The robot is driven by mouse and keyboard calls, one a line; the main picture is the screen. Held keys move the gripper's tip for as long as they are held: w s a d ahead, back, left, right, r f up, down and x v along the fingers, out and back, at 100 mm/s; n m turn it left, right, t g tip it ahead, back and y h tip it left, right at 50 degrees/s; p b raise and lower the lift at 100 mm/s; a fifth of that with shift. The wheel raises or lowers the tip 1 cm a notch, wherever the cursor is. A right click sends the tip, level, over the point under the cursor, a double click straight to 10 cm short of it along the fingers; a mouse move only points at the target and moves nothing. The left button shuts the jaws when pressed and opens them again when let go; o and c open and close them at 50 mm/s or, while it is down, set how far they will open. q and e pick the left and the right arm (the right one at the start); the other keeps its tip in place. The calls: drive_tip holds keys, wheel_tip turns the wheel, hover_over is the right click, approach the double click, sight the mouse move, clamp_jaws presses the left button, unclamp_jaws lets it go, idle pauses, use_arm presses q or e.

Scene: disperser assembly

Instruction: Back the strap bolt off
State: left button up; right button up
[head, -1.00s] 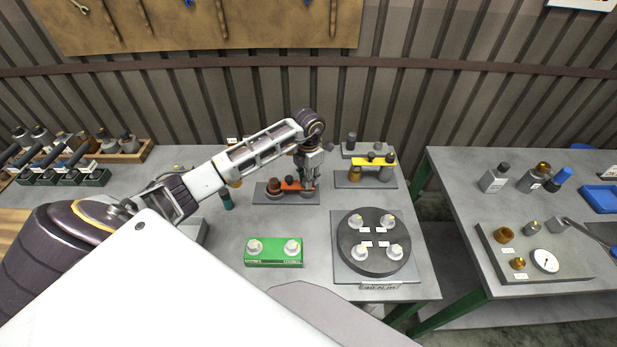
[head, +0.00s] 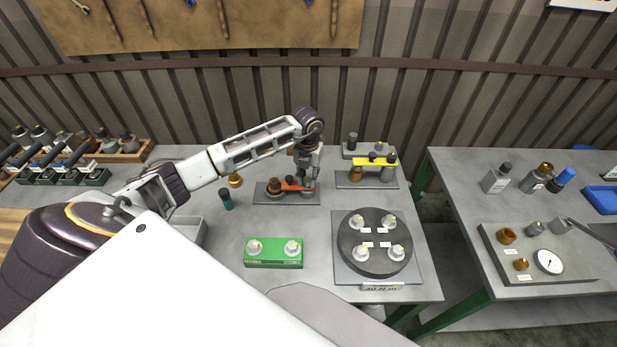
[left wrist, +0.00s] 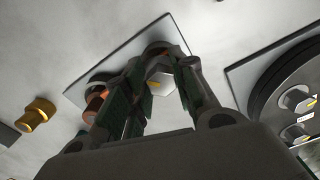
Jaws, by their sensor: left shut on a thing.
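The orange strap (head: 290,185) lies across a small grey plate (head: 268,196) near the middle of the bench. A dark round part with a copper-coloured side sits at its left end. My left gripper (head: 307,184) points down at the strap's right end. The orange strap shows in part behind the fingers. The bolt's lower part and thread are hidden. My right gripper is not in view.
A yellow strap fixture (head: 375,161) stands behind to the right. A dark round plate (head: 352,262) with several bolts and a green block (head: 273,262) with two bolts are in front. A teal-capped bottle (head: 227,200) and a brass part (head: 236,181) stand to the left.

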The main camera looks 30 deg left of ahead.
sight(307, 179)
use_arm(q)
drive_tip(key=n, duration=0.6)
drive_tip(key=shift+a+n, duration=0.2)
drive_tip(key=shift+n, duration=0.2)
drive_tip(key=shift+r+n, duration=0.1)
drive_tip(key=shift+n, duration=0.2)
drive_tip(key=o, duration=1)
drive_tip(key=shift+s, duration=0.1)
drive_tip(key=shift+r, duration=5.95)
drive_tip(key=shift+s+f, duration=0.1)
